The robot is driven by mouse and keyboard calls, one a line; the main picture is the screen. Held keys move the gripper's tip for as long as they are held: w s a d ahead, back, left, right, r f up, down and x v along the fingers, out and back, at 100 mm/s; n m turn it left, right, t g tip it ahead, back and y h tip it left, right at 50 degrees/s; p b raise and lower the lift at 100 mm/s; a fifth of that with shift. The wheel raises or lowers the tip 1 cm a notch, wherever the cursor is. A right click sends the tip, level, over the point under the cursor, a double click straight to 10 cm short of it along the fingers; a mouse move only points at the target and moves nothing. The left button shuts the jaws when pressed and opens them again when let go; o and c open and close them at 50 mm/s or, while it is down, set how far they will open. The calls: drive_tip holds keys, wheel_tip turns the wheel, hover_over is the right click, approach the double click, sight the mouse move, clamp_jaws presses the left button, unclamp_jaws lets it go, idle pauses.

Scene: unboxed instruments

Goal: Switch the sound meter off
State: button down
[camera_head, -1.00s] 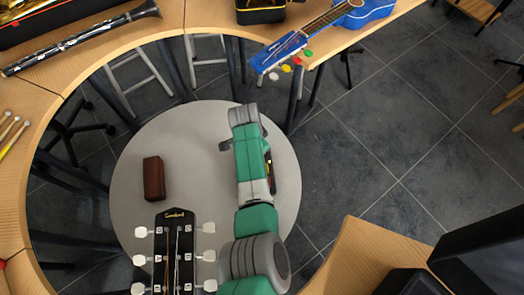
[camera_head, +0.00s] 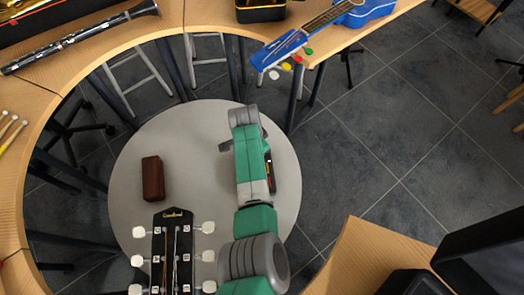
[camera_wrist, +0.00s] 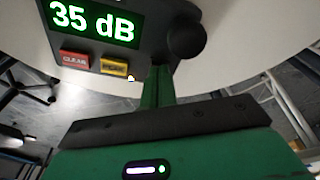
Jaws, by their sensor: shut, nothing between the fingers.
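The sound meter shows in the wrist view as a dark panel with a lit green display (camera_wrist: 95,22) reading 35 dB. Below the display are a red CLEAR button (camera_wrist: 74,59) and a yellow button (camera_wrist: 114,67) whose label is hard to read. A round black knob (camera_wrist: 186,39) is at the panel's right. My gripper (camera_wrist: 160,73) is shut and empty, its green tip close to the panel's lower edge, right of the yellow button. I cannot tell whether it touches. In the head view my arm hides most of what lies under it, including the meter's face.
A round grey table (camera_head: 130,190) lies under my arm. A brown case (camera_head: 153,178) lies on its left part, and a black guitar headstock (camera_head: 172,250) reaches in from the front. A curved wooden desk (camera_head: 30,120) with instruments surrounds it.

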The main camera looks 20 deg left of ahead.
drive_tip(key=shift+f, duration=0.35)
drive_tip(key=shift+r, duration=0.15)
wheel_tip(320, 180, up, 7)
drive_tip(key=p, duration=0.6)
idle(0.4)
